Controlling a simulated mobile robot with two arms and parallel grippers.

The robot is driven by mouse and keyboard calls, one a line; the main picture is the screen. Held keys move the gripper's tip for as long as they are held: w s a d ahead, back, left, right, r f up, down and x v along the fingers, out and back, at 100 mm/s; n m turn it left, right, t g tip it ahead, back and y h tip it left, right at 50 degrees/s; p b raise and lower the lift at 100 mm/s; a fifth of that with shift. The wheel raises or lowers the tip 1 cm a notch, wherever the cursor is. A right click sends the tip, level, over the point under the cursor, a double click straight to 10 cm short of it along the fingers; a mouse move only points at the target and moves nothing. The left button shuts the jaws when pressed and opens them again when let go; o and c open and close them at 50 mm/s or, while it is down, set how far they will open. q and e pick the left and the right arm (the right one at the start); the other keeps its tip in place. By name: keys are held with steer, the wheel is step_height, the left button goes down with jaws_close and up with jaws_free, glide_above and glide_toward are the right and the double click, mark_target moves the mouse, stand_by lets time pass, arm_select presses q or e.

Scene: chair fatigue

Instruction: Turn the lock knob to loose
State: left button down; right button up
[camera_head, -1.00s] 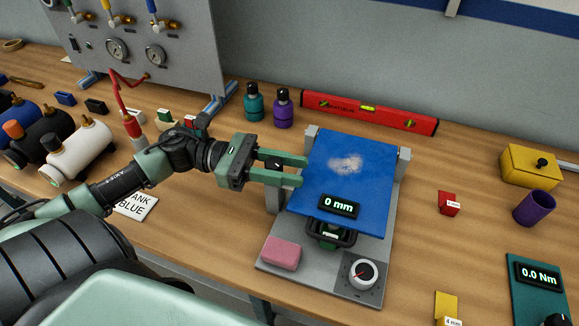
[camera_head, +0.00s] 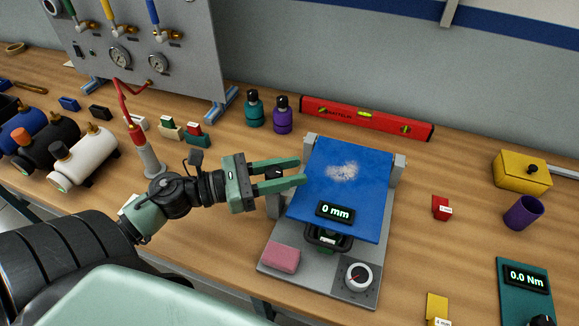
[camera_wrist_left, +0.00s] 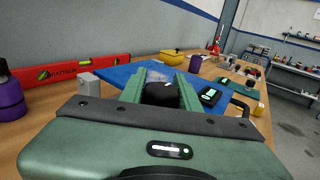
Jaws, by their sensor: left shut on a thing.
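The black lock knob (camera_head: 273,173) sits at the left side of the test stand, beside the tilted blue plate (camera_head: 348,180). My left gripper (camera_head: 287,175) is shut on this knob, one finger on each side of it. In the left wrist view the black knob (camera_wrist_left: 161,94) lies between the two green fingers, with a small white mark on top. The knob's lower part and any loose or lock label are hidden. A display on the plate reads 0 mm. My right gripper is not in view.
The stand's grey base (camera_head: 317,279) carries a pink block (camera_head: 281,258) and a white dial (camera_head: 357,276). Behind are a red level (camera_head: 367,117) and two bottles, teal (camera_head: 254,109) and purple (camera_head: 283,112). Several cylinders lie at left.

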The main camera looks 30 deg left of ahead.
mark_target(275, 168)
arm_select(q)
steer(key=n+t+y+p, duration=0.1)
steer(key=y, duration=0.1)
steer(key=n+t+y+p, duration=0.1)
steer(key=n+y, duration=0.1)
steer(key=a+n+t+y+p, duration=0.1)
steer(key=y, duration=0.1)
steer(key=shift+w+r+n+t+p, duration=0.3)
steer(key=shift+n+t+p, duration=0.1)
steer(key=n+y, duration=0.1)
steer(key=n+y+p, duration=0.1)
steer(key=y, duration=0.2)
steer(key=shift+w+a+f+n+t+p, duration=0.1)
steer(key=shift+a+n+t+p, duration=0.25)
steer(key=shift+n+t+p, duration=0.05)
steer(key=n+y, duration=0.1)
steer(key=y, duration=0.1)
steer(key=n+y, duration=0.1)
steer(key=y, duration=0.1)
steer(key=shift+a+f+n+y+p, duration=0.1)
steer(key=shift+a+n+y+p, duration=0.2)
steer(key=shift+a, duration=0.05)
steer(key=shift+a+n+g+y, duration=0.2)
steer(key=shift+n+g+y, duration=0.15)
steer(key=shift+n+y, duration=0.55)
steer(key=shift+a+n+g+y, duration=0.2)
steer(key=shift+n+g+y, duration=0.25)
steer(key=shift+y, duration=0.85)
steer(key=shift+n+y, duration=0.25)
steer(key=shift+y, duration=0.05)
